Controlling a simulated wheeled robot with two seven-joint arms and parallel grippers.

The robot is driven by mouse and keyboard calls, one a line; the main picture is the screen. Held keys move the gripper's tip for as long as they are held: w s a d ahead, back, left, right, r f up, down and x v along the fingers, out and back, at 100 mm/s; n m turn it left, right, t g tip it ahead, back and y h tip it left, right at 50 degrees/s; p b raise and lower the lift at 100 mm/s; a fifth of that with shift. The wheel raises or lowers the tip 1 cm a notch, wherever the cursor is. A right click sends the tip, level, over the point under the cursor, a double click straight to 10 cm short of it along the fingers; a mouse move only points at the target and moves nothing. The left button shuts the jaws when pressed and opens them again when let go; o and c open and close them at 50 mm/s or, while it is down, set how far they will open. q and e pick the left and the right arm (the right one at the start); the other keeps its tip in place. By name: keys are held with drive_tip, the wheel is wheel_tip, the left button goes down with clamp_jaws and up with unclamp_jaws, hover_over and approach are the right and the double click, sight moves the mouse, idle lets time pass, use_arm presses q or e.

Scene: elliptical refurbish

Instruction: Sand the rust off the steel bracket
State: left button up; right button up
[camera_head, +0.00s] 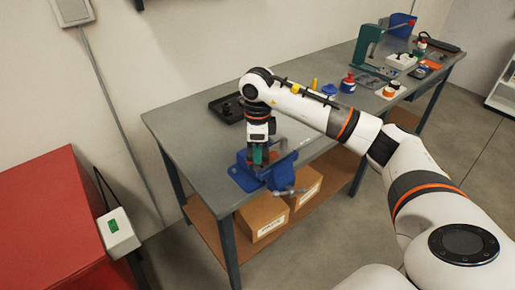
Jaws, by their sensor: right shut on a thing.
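My right gripper (258,145) points down over the blue vise (243,178) near the front edge of the workbench. It is shut on a small green block (258,156), which sits right at the vise jaws. I cannot tell whether the block touches anything there. A thin grey piece (284,163) shows at the jaws, just right of the block. It may be the steel bracket, but it is small and partly hidden by the gripper and the vise, and I cannot make out any rust. My left gripper is not in view.
The grey workbench (185,125) carries a black tray (222,107) behind the vise, and a green press (367,48) and several small items at the far right. Cardboard boxes (262,216) stand on the lower shelf. A red cabinet (50,220) is at left.

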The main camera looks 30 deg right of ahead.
drive_tip(key=shift+f+b, duration=0.55)
drive_tip(key=shift+f, duration=0.25)
drive_tip(key=shift+d, duration=0.15)
